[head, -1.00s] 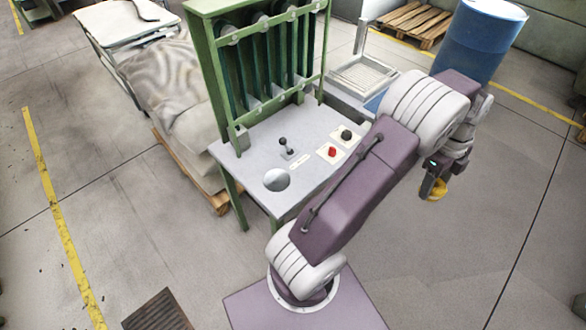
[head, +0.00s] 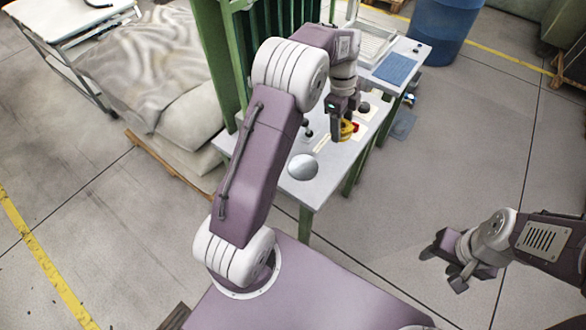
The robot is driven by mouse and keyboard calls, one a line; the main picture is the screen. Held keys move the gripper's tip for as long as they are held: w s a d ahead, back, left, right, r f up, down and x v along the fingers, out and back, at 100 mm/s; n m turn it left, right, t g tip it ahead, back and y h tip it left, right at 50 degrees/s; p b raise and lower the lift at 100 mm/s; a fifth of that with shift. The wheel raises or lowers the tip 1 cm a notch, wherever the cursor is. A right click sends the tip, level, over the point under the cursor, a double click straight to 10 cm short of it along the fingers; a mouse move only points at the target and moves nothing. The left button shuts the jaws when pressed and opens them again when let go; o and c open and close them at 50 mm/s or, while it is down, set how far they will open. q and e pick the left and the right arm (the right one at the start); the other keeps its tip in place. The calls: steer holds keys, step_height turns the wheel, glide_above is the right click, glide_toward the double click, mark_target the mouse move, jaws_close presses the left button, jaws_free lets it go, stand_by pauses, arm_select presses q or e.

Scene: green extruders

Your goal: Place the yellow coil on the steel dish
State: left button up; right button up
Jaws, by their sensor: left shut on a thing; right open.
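The yellow coil (head: 347,128) is held in my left gripper (head: 345,122), which is shut on it over the right part of the machine's grey worktop. The steel dish (head: 303,167) is a round, shiny disc near the front of the worktop. The coil is up and to the right of the dish in the head view, apart from it. How high the coil is above the worktop I cannot tell. My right gripper (head: 448,262) is open and empty over the bare floor at the right.
The green machine frame (head: 232,60) rises behind. A blue drum (head: 440,32) stands at the back right.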

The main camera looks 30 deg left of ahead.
arm_select(q)
steer(key=b, duration=0.2)
glide_above(304, 168)
steer(key=f, duration=0.7)
steer(key=shift+w+a+f, duration=0.1)
steer(key=shift+a+f, duration=0.05)
steer(key=shift+a, duration=0.1)
step_height(304, 168, down, 4)
steer(key=shift+r, duration=0.15)
steer(key=shift+f, duration=0.2)
steer(key=o, duration=1.4)
steer(key=shift+f, duration=0.1)
steer(key=shift+o, duration=0.2)
